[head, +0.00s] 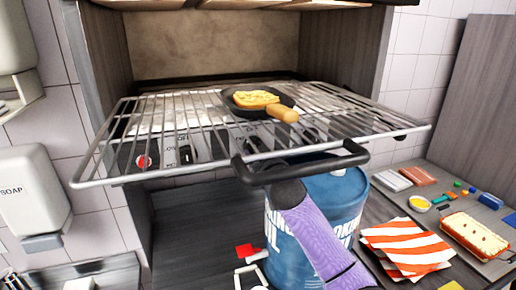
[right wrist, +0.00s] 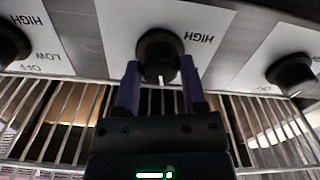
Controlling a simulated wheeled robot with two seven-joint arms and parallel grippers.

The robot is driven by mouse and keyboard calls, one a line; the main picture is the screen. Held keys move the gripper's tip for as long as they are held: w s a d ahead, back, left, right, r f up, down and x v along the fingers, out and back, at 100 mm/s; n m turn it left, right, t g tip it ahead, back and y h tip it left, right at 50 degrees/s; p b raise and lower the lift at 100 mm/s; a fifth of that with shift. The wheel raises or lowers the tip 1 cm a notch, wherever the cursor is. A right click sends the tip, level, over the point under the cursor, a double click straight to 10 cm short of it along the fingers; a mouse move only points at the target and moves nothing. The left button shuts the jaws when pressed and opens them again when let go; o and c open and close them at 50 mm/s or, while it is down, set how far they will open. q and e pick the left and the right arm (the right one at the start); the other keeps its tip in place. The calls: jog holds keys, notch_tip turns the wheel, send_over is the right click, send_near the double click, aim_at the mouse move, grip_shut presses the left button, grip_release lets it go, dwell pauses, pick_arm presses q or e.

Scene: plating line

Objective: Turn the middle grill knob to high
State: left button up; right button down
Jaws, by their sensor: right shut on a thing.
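A black round knob (right wrist: 158,50) sits on a white label plate between two other knobs in the right wrist view. Its white mark points down the picture. The word HIGH, upside down, shows at its upper right; any other marks beside it are hidden. The purple fingers of my right gripper (right wrist: 160,66) stand on both sides of this knob and are shut on it. In the head view, my purple right arm rises from the bottom, and its fingertips are hidden. My left gripper is not in view.
A wire rack (head: 180,110) juts out above the knobs, bearing a small pan (head: 236,104) with yellow food. Knobs flank the held one, at left (right wrist: 10,42) and right (right wrist: 291,72). A blue drum (head: 345,195) stands below. A counter with striped cloth (head: 405,245) lies right.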

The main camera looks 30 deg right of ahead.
jog(key=n+p, duration=0.6)
jog(key=n, duration=1.4)
jog(key=shift+n, duration=0.4)
dwell(0.4)
jog(key=shift+c, duration=0.7)
grip_release()
